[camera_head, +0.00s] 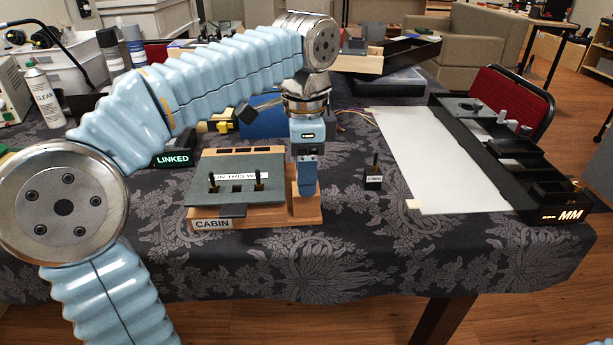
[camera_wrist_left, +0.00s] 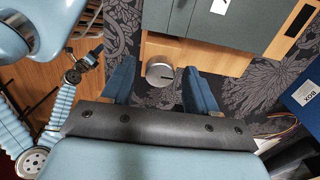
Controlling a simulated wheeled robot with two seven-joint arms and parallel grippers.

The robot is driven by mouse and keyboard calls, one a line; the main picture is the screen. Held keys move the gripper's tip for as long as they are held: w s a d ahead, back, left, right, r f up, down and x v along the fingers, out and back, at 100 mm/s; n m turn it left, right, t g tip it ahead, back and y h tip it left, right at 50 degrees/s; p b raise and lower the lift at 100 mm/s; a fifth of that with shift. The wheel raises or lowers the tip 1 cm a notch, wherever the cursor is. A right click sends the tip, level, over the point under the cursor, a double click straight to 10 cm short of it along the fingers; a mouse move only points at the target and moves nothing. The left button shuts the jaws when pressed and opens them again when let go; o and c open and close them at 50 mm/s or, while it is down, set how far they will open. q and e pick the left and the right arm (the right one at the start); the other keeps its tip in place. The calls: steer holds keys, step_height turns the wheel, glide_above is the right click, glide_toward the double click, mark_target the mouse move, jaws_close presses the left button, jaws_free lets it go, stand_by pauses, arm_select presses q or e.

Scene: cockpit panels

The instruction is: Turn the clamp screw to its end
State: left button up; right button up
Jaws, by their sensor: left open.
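The clamp screw (camera_wrist_left: 160,70) is a round silver knob with a dark line on its face, at the edge of the wooden base in the left wrist view. My left gripper (camera_wrist_left: 160,82) is open, with one blue finger on each side of the knob; I cannot tell if they touch it. In the head view my left gripper (camera_head: 307,188) points down at the right end of the wooden base (camera_head: 262,218) marked CABIN and hides the knob. A grey panel (camera_head: 226,190) lies on this base. My right gripper (camera_wrist_left: 82,66) shows small at the left wrist view's left; its jaws are unclear.
A small black switch block (camera_head: 373,181) stands right of the base. A pale sheet (camera_head: 430,165) and a long black tray (camera_head: 502,160) lie farther right. A LINKED display (camera_head: 172,160) is at the left. Patterned cloth in front of the base is clear.

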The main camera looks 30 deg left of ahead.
arm_select(q)
steer(key=shift+c, duration=0.4)
steer(key=c, duration=1)
steer(key=shift+o, duration=0.2)
